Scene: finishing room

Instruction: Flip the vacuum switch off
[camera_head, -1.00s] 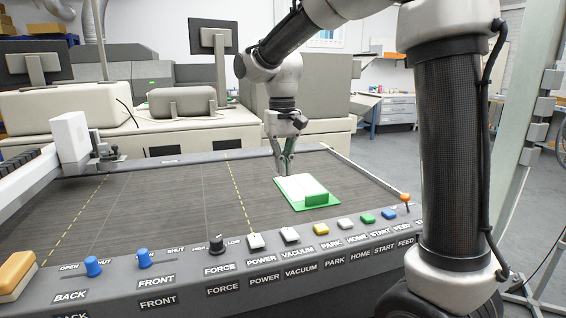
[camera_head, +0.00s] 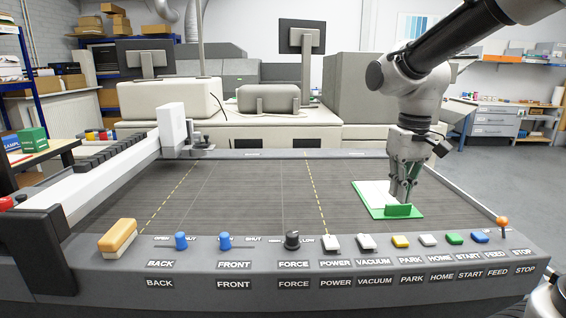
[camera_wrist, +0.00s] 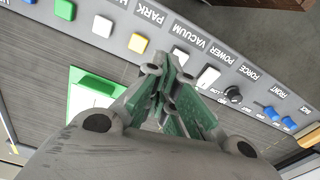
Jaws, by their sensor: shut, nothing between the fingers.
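The vacuum switch (camera_head: 366,242) is a white rocker on the front panel of the cutting table, above the VACUUM label, between the power switch (camera_head: 332,242) and the yellow park button (camera_head: 401,241). In the wrist view the vacuum switch (camera_wrist: 181,56) shows just beyond my fingers. My gripper (camera_head: 403,203) is shut and empty. In the head view it hangs over the green board, behind and to the right of the switch, not touching it. I cannot tell the switch's on or off position.
A green board (camera_head: 369,208) with a white sheet lies on the dark table bed (camera_head: 240,190). A force knob (camera_head: 292,240), two blue levers and several coloured buttons line the panel. An orange-topped knob (camera_head: 502,222) stands at the right corner. The left bed is clear.

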